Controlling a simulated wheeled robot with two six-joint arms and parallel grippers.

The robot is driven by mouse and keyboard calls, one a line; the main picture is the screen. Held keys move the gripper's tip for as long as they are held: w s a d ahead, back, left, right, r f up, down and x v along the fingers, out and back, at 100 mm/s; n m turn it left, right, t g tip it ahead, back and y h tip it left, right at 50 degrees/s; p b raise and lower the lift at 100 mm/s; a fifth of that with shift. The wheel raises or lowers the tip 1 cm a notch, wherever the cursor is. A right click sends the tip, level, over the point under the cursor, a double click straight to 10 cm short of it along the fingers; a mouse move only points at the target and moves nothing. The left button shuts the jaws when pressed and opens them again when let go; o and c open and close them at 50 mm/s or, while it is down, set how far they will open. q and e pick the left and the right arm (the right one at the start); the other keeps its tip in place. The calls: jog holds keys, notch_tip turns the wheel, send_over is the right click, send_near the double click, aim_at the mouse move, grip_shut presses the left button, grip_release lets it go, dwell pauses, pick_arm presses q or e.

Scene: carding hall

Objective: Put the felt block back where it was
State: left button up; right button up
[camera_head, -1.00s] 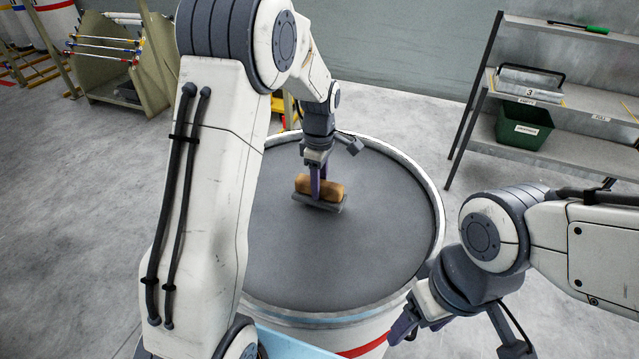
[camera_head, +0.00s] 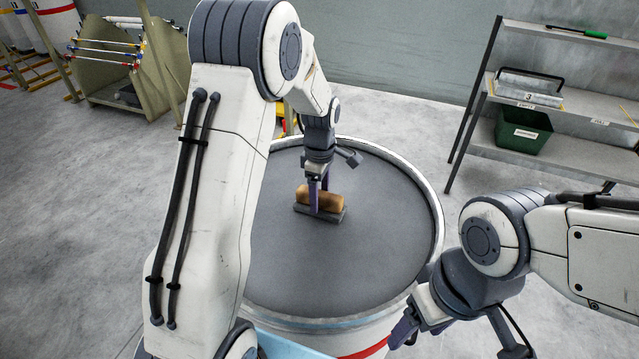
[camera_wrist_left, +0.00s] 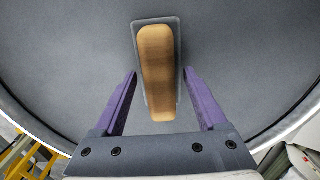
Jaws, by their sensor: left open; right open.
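The felt block, a grey pad with a tan wooden grip (camera_head: 322,200), lies on the grey round top of a drum (camera_head: 345,265). It also shows in the left wrist view as a wooden grip (camera_wrist_left: 157,70) on a grey base. My left gripper (camera_head: 322,205) is open, with its purple fingers on either side of the block. In the left wrist view the fingers (camera_wrist_left: 160,95) stand apart, with gaps to the block on both sides. My right gripper (camera_head: 450,335) is low at the right, outside the drum's rim, and holds nothing that I can see.
A rack with rods (camera_head: 110,55) stands at the back left. The drum top around the block is clear.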

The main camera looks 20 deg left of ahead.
aim_at(320, 193)
pick_arm(q)
notch_tip(320, 193, up, 11)
jog(key=b, duration=0.2)
jog(key=s+d+r+m, duration=0.1)
jog(key=s+d+m, duration=0.4)
jog(key=d, duration=0.2)
jog(key=s+d+f+m, duration=0.1)
jog(key=s+d+m, duration=0.1)
jog(key=s+m, duration=0.4)
jog(key=s+d+f+m, duration=0.2)
jog(key=s+d+m, duration=0.1)
jog(key=s+m, duration=0.4)
jog(key=s+d+f+m+h, duration=0.1)
jog(key=s+d+m, duration=0.2)
jog(key=s+m, duration=0.4)
jog(key=s, duration=0.4)
jog(key=shift+s+d+f, duration=0.15)
jog(key=shift+d+f, duration=0.1)
jog(key=shift+f, duration=0.05)
